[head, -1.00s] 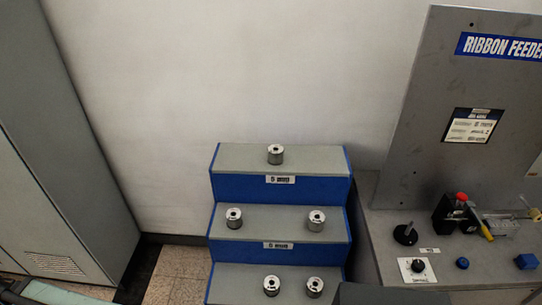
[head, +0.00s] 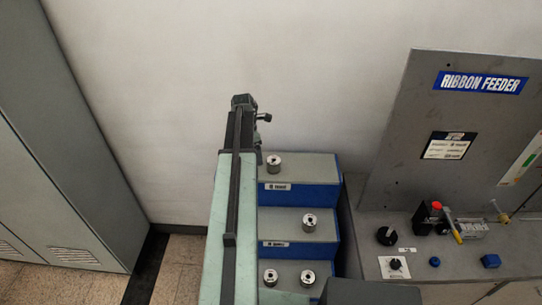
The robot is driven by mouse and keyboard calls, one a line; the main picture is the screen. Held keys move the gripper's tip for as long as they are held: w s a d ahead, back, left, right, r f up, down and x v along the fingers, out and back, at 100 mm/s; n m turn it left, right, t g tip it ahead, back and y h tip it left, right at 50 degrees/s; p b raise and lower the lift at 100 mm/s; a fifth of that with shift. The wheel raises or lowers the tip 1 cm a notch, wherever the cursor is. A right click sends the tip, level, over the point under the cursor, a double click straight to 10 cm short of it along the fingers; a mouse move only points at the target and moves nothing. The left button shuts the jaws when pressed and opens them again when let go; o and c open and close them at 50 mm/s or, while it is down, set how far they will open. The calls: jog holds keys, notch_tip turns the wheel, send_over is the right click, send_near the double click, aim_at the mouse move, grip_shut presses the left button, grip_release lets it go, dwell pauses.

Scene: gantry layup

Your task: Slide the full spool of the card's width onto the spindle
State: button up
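Small silver spools with dark centre holes stand on a blue stepped rack with grey treads (head: 325,170). One spool (head: 273,164) is on the top step, one (head: 310,221) on the middle step, and two on the bottom step, left (head: 270,277) and right (head: 308,279). My arm covers the rack's left side. My gripper (head: 262,117) is at the arm's far end, above and behind the top step; its fingers are not clear. The card (head: 449,145) is on the ribbon feeder panel, its text unreadable. A thin peg (head: 500,213) on the feeder may be the spindle; I cannot tell.
A grey cabinet (head: 50,170) stands left. Floor shows between cabinet and rack.

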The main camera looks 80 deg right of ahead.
send_near(274, 161)
jog(key=f, duration=0.1)
jog(key=shift+n, duration=0.3)
jog(key=f+b, duration=0.5)
jog(key=s+f+b, duration=0.1)
jog(key=f+b, duration=0.1)
jog(key=f, duration=0.1)
jog(key=shift+f+b, duration=0.2)
jog(key=shift+b, duration=0.2)
jog(key=shift+r, duration=0.25)
grip_shut()
